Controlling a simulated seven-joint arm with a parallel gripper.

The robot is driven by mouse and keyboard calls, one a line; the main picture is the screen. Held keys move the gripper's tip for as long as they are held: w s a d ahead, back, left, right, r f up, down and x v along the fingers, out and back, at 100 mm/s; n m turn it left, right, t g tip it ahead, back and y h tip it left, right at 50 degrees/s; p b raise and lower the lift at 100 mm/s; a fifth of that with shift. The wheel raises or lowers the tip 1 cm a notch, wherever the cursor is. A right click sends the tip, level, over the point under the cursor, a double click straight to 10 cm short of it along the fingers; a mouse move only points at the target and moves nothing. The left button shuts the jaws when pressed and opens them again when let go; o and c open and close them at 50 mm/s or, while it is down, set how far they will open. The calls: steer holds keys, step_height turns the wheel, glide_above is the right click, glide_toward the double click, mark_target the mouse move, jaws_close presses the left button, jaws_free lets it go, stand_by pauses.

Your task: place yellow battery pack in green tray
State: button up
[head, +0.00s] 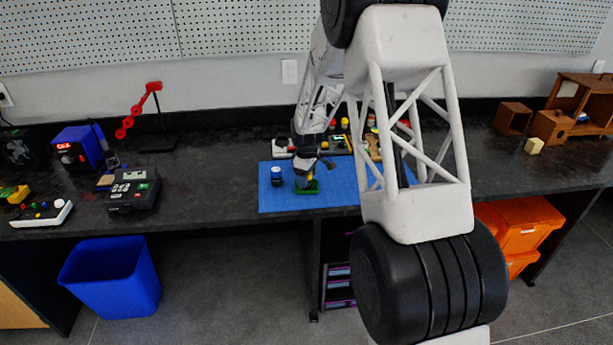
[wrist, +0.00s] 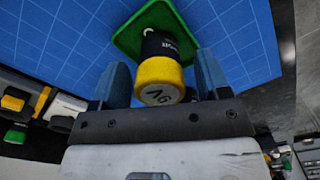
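The yellow battery pack (wrist: 160,75) has a yellow end with dark markings and a black body. In the wrist view it appears to stand on end on the green tray (wrist: 127,40), its black end against the tray. My gripper (wrist: 163,62) is open around it, with a visible gap between the pack and each blue-grey finger. In the head view my gripper (head: 306,177) is low over the green tray (head: 312,188), which lies on the blue mat. The pack is mostly hidden there by my gripper.
The blue mat (head: 335,190) has free room right of the tray. A small dark blue jar (head: 277,176) stands just left of it. Behind are a white power strip (head: 282,146) and several small coloured parts. A black meter (head: 133,190) sits farther left.

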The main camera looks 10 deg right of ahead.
steer(key=shift+r, duration=0.1)
step_height(320, 180, up, 12)
stand_by(1.0)
steer(key=shift+r, duration=0.1)
stand_by(0.6)
steer(key=s+d+r+m, duration=0.2)
steer(key=s+r, duration=0.4)
steer(key=s, duration=0.3)
steer(key=s+d+r+m+t, duration=0.1)
steer(key=s+r+m, duration=0.1)
steer(key=s+r, duration=0.5)
steer(key=s+d+r+m, duration=0.2)
steer(key=s+r, duration=0.2)
steer(key=s, duration=0.7)
steer(key=s+d+m+t, duration=0.1)
steer(key=s+m, duration=0.4)
steer(key=s, duration=2.3)
steer(key=shift+s+d+f+m+t, duration=0.3)
steer(key=shift+d+m, duration=0.1)
steer(key=shift+d, duration=0.1)
